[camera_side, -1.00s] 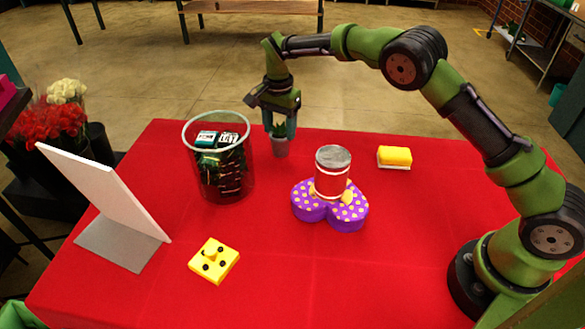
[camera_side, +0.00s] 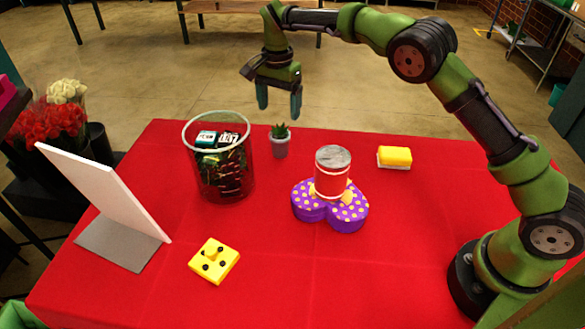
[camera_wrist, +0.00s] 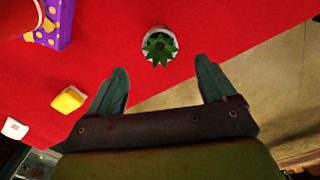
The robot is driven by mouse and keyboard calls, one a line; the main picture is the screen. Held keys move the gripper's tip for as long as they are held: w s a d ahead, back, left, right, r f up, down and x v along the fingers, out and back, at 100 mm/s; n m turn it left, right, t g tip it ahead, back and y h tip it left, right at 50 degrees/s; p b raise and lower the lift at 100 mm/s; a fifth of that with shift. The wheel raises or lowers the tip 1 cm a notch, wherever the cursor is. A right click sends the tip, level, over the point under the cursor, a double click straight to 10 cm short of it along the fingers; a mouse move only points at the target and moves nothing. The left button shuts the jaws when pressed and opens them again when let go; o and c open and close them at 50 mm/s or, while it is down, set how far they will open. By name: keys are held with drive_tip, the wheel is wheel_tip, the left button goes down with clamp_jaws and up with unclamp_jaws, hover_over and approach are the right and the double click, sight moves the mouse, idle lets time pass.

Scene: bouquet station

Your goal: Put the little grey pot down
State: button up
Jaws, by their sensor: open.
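The little grey pot (camera_side: 280,148) with a green spiky plant stands upright on the red table (camera_side: 300,270), near its back edge. My gripper (camera_side: 279,105) is open and empty above the pot, clear of it. In the wrist view the pot (camera_wrist: 160,44) shows from above as a pale rim around green leaves. It lies beyond the fingertips of my gripper (camera_wrist: 161,78), centred between them and touching neither.
A glass container (camera_side: 240,180) with dark items stands left of the pot. A yellow-topped block (camera_side: 395,156), a yellow piece (camera_side: 214,261) and a white panel (camera_side: 108,190) are also on the table.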

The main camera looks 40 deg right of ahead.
drive_tip(key=s+d+r+n+t+y, duration=0.1)
drive_tip(key=s+d+r, duration=0.1)
drive_tip(key=r, duration=0.4)
drive_tip(key=s+d+r+n, duration=0.1)
drive_tip(key=s+r, duration=0.2)
drive_tip(key=r, duration=0.4)
drive_tip(key=s+d+r+n+t+y, duration=0.1)
drive_tip(key=s+r, duration=0.1)
drive_tip(key=s, duration=0.3)
drive_tip(key=s+d+r+n+t, duration=0.1)
drive_tip(key=s+r, duration=0.2)
drive_tip(key=s, duration=0.1)
drive_tip(key=s+f+n+t, duration=0.2)
drive_tip(key=s+f, duration=0.1)
drive_tip(key=s, duration=0.6)
drive_tip(key=s+f+n+t, duration=0.2)
drive_tip(key=s+f+n, duration=0.1)
drive_tip(key=s, duration=0.6)
drive_tip(key=shift+s+f+n, duration=0.15)
drive_tip(key=shift+s+n, duration=0.15)
drive_tip(key=shift+a, duration=0.1)
